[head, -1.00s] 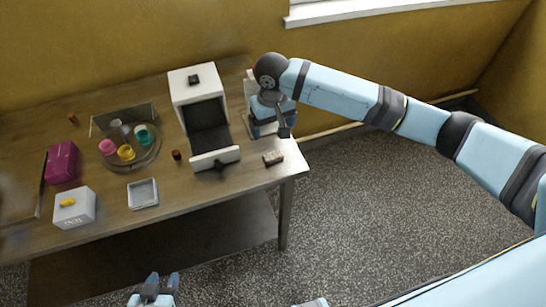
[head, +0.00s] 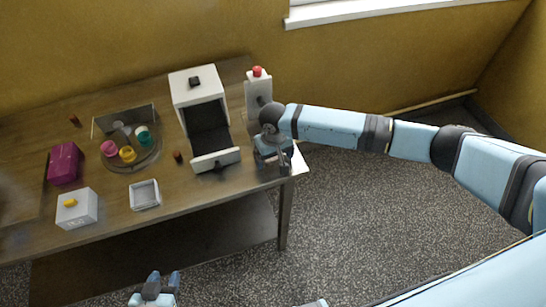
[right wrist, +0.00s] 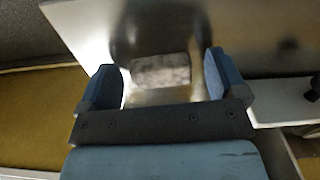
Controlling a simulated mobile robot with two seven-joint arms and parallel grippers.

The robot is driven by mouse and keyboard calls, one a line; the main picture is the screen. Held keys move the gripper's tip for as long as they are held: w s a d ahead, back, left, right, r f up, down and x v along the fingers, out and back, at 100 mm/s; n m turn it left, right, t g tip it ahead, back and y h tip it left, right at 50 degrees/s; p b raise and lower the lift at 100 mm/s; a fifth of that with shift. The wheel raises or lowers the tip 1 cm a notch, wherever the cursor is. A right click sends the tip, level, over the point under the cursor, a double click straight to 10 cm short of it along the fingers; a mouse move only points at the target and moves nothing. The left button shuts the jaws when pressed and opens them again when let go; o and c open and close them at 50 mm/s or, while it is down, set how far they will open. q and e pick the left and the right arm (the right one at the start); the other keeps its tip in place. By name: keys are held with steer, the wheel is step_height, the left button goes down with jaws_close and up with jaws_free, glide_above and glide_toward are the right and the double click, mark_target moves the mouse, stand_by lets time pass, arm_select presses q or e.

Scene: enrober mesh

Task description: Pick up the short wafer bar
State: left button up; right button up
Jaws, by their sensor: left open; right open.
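In the right wrist view, a short speckled grey-brown bar (right wrist: 160,71) lies on a shiny surface between the two blue fingers of my right gripper (right wrist: 164,84), with gaps at both sides. I take it for the short wafer bar. In the head view my right gripper (head: 283,167) is over the table's right front corner, open, and hides the bar. Two small dark brown pieces stand on the table, one beside the machine (head: 178,156) and one at the back left (head: 75,120). My left gripper (head: 155,288) is open and empty, low in front of the table.
A white machine with a dark belt (head: 208,125) stands left of my right gripper. A post with a red button (head: 257,85) is behind it. A round tray with coloured cups (head: 152,160), a square tray (head: 145,194), a white box (head: 76,212) and a magenta box (head: 64,165) stand further left.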

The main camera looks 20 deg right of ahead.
steer(key=c, duration=0.8)
steer(key=shift+c, duration=0.2)
steer(key=shift+r, duration=0.15)
